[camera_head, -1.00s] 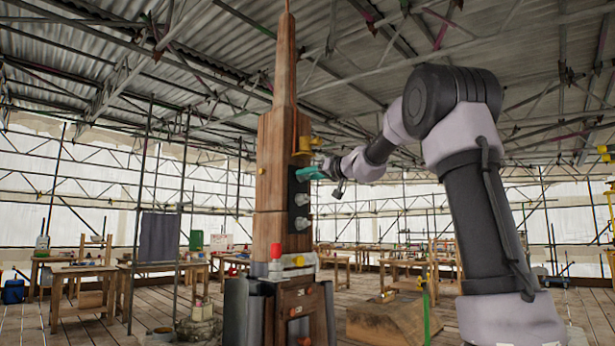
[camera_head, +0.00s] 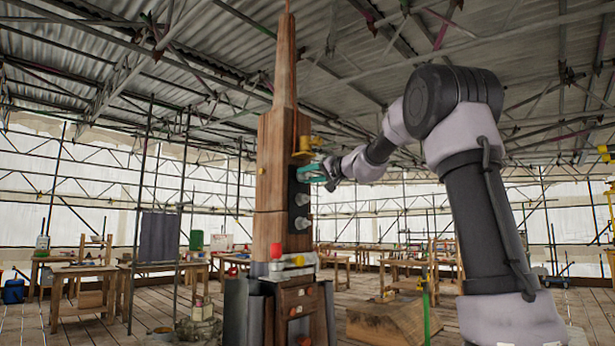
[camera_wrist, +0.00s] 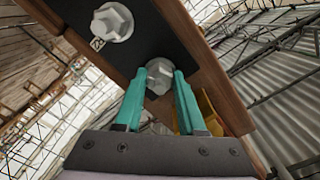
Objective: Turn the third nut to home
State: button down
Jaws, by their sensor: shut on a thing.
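The wooden spire (camera_head: 271,160) stands upright in the middle of the head view, with a dark plate (camera_head: 298,212) on its right side. My gripper (camera_head: 303,173) reaches the upper part of this plate from the right. In the wrist view, the teal fingers (camera_wrist: 159,80) are shut on a grey nut (camera_wrist: 159,74), one on each side of it. Another grey nut (camera_wrist: 112,22), with a small label beside it, sits on the plate at upper left of the wrist view. In the head view, two nuts (camera_head: 301,199) (camera_head: 302,223) show below the gripper. The held nut is hidden there.
A yellow bracket (camera_head: 307,148) juts from the spire just above my gripper; it also shows right of the fingers in the wrist view (camera_wrist: 208,114). A red knob (camera_head: 276,251) sits on the base below. Wooden benches stand around, with open floor between.

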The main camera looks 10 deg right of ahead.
jog(key=m, duration=0.4)
jog(key=shift+m, duration=0.3)
jog(key=m, duration=0.5)
jog(key=shift+f+m, duration=0.1)
jog(key=shift+m, duration=0.2)
jog(key=m, duration=1)
jog(key=shift+f, duration=0.1)
jog(key=m, duration=0.4)
jog(key=shift+m, duration=0.3)
jog(key=m, duration=1)
jog(key=shift+m, duration=0.4)
jog(key=m, duration=0.4)
jog(key=shift+f+m, duration=0.1)
jog(key=shift+m, duration=0.3)
